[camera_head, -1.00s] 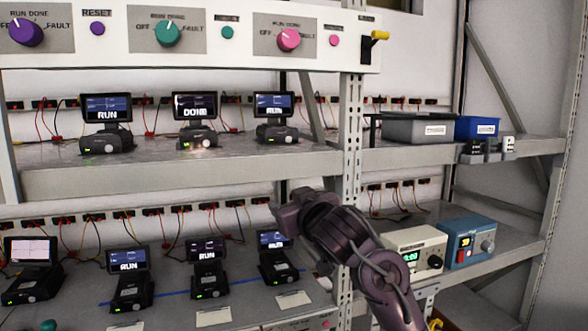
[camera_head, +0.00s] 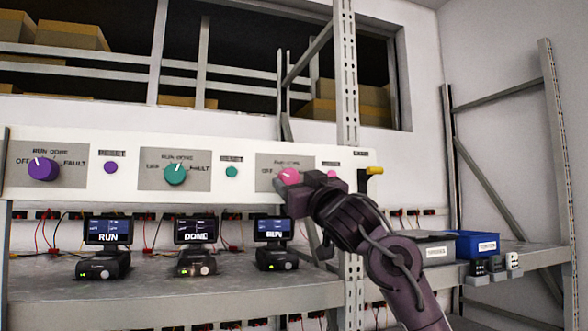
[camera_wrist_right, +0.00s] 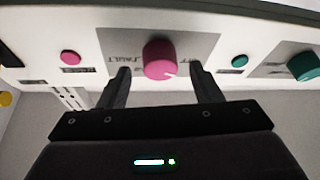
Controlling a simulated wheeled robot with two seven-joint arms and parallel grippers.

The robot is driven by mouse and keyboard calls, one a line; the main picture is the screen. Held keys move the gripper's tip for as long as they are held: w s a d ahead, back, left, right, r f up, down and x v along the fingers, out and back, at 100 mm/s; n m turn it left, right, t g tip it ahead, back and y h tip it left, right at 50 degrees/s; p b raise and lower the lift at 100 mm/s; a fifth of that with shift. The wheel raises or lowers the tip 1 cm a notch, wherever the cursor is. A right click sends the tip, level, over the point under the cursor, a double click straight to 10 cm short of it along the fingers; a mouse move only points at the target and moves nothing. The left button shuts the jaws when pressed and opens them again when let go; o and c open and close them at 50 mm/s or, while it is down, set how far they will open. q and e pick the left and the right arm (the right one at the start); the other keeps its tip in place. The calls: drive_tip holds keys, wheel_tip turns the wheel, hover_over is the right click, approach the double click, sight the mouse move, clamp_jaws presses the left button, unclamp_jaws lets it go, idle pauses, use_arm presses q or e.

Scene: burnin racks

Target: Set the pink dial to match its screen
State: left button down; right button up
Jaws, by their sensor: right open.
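The pink dial (camera_head: 287,176) is on the white panel at the right end, partly hidden by my right gripper in the head view. In the right wrist view the pink dial (camera_wrist_right: 160,58) sits between and just beyond the two open fingers, upside down, its white mark toward the lower right. My right gripper (camera_wrist_right: 162,84) is open and empty; it also shows in the head view (camera_head: 288,187). The small screen (camera_head: 273,228) below the pink dial appears to read RUN, in small, blurred letters. My left gripper is out of view.
A pink reset button (camera_wrist_right: 70,58) and a teal button (camera_wrist_right: 239,61) flank the dial. A teal dial (camera_head: 175,173) and a purple dial (camera_head: 43,169) are further left. A yellow-tipped lever (camera_head: 374,171) sticks out at the panel's right end, near a rack post (camera_head: 347,80).

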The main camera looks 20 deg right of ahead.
drive_tip(key=shift+w+a+r+p, duration=0.1)
drive_tip(key=shift+w+r+p, duration=0.25)
drive_tip(key=shift+w, duration=0.2)
drive_tip(key=shift+w+f, duration=0.1)
drive_tip(key=c, duration=1)
